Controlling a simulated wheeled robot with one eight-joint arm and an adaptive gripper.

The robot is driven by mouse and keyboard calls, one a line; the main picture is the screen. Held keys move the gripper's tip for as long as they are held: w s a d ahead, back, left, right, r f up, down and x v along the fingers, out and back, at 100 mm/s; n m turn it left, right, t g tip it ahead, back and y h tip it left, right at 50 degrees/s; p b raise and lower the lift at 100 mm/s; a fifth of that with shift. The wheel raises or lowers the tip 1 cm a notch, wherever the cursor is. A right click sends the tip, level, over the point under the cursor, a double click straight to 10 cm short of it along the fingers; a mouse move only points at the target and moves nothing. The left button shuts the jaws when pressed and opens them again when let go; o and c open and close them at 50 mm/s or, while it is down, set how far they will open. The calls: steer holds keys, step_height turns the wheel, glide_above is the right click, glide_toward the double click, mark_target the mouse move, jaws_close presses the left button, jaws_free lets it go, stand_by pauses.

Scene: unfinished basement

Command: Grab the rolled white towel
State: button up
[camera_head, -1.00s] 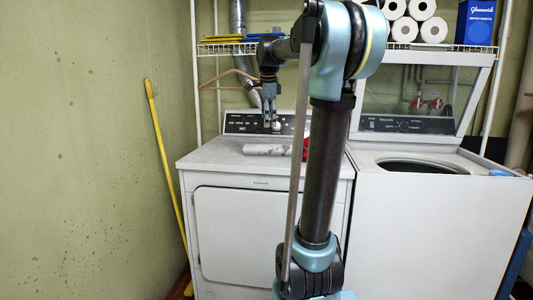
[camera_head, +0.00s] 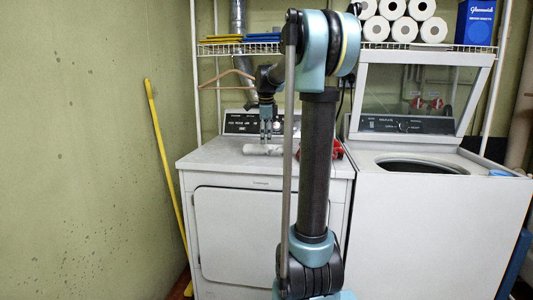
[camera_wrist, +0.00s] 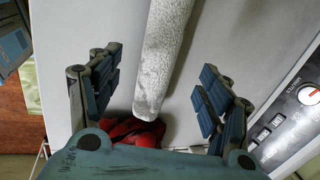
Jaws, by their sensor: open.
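The rolled white towel (camera_head: 262,149) lies on top of the white dryer (camera_head: 213,158), towards its back. My gripper (camera_head: 266,138) is above it and points down, with its fingertips close to the towel. In the wrist view the towel (camera_wrist: 163,55) runs from the top edge down between my two spread fingers. My gripper (camera_wrist: 157,92) is open and a gap shows on each side of the towel. My arm hides part of the dryer top in the head view.
A red item (camera_wrist: 139,131) lies by the towel's near end in the wrist view. The dryer's control panel (camera_head: 240,123) stands behind. An open washer (camera_head: 430,165) is on the right. A wire shelf (camera_head: 225,48) and a hanger (camera_head: 228,77) are above.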

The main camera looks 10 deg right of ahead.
mark_target(267, 146)
steer(key=shift+x, duration=3.1)
steer(key=shift+w, duration=0.2)
steer(key=c, duration=1.2)
